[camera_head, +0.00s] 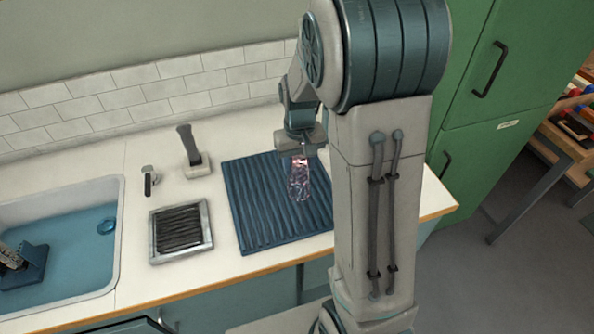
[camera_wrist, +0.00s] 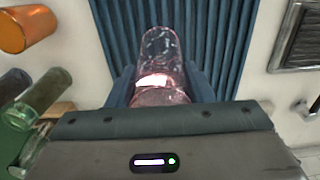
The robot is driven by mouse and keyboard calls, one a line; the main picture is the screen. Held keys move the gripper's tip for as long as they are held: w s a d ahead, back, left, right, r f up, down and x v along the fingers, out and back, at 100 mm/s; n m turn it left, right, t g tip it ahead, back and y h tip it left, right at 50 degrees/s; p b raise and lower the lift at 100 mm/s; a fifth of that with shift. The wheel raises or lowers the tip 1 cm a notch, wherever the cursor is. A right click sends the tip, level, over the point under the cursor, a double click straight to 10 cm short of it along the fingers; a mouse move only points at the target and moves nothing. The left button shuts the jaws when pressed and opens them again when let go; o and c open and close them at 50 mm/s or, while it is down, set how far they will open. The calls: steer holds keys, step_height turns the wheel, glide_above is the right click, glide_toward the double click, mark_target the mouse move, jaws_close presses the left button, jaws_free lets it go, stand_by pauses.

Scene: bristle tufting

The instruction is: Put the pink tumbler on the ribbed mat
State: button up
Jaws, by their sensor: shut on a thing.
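The pink tumbler (camera_head: 300,184) is clear pinkish glass and hangs upright, or nearly so, from my gripper (camera_head: 300,154), over the right half of the mat in the head view. In the wrist view the tumbler (camera_wrist: 161,50) sits between the two fingers of my gripper (camera_wrist: 160,88), which is shut on it. The ribbed mat (camera_head: 252,212) is a dark blue square on the counter; it also shows behind the tumbler in the wrist view (camera_wrist: 110,30). I cannot tell whether the tumbler's base touches the mat. My arm hides the mat's right side.
A framed dark grille (camera_head: 181,230) lies left of the mat, with a brush in a holder (camera_head: 193,158) behind it. The sink (camera_head: 70,245) is at the left. In the wrist view an orange tumbler (camera_wrist: 26,30) and greenish glassware (camera_wrist: 42,90) stand beside the mat.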

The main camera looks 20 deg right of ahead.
steer(key=shift+w+a+f+p, duration=0.1)
steer(key=shift+w+f+p, duration=0.05)
steer(key=shift+f, duration=0.95)
steer(key=shift+w+a+f+p, duration=0.1)
steer(key=shift+w+f+p, duration=0.05)
steer(key=shift+f, duration=0.95)
steer(key=shift+f, duration=0.2)
steer(key=o, duration=1)
steer(key=shift+c, duration=0.2)
